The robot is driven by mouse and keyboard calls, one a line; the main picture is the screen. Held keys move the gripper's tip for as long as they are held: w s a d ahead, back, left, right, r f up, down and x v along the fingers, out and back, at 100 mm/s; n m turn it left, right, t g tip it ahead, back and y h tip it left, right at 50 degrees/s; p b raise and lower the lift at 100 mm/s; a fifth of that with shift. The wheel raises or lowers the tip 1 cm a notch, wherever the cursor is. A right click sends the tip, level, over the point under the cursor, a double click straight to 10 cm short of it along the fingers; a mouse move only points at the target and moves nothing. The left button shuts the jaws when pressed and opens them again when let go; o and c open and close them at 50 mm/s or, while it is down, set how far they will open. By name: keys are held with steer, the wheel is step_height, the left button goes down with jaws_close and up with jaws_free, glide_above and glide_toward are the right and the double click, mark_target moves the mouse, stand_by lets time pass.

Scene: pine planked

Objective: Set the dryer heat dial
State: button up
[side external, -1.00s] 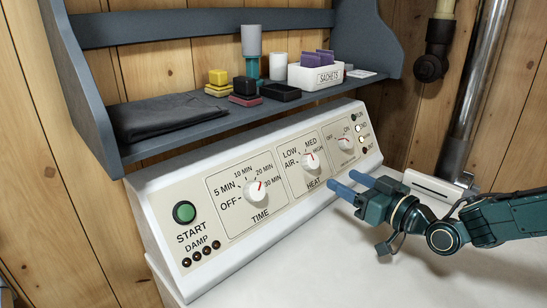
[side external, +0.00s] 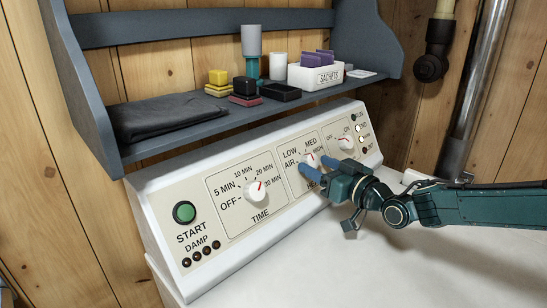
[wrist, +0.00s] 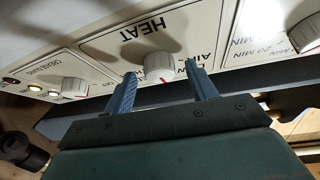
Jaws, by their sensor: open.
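The heat dial (side external: 309,160) is a white knob with a red pointer mark on the sloped white control panel (side external: 232,242), with AIR, LOW, MED and HIGH printed around it. In the side view it is partly behind my gripper (side external: 320,167). In the wrist view the heat dial (wrist: 159,66) lies between and just beyond the fingertips of my gripper (wrist: 161,69). The two blue fingers are open, one on each side of the dial, with gaps showing in the wrist view. I cannot tell whether the tips reach around its sides.
The time dial (side external: 257,190) and green START button (side external: 184,212) lie left of the heat dial. A smaller dial (side external: 346,142) sits close on the right. A shelf (side external: 190,134) with a sachets box (side external: 316,75) overhangs the panel. The white top in front is clear.

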steer(key=shift+w+a, duration=0.15)
steer(key=c, duration=1)
steer(key=shift+w+n, duration=0.1)
steer(key=shift+n, duration=0.4)
steer(key=shift+w+d+n+g+y, duration=0.15)
steer(key=shift+n+g+y, duration=0.3)
steer(key=shift+n, duration=0.5)
steer(key=shift+d+n+g+y, duration=0.1)
steer(key=shift+n+g+y, duration=0.35)
steer(key=shift+n, duration=0.5)
steer(key=n+g+y, duration=0.1)
steer(key=n+g, duration=0.1)
steer(key=n, duration=0.2)
steer(key=shift+w+d, duration=0.1)
steer(key=n+g, duration=0.2)
steer(key=n, duration=0.1)
steer(key=n+g+y, duration=0.1)
steer(key=n+g, duration=0.1)
steer(key=n, duration=0.2)
steer(key=shift+w+r+n, duration=0.2)
steer(key=shift+n, duration=0.4)
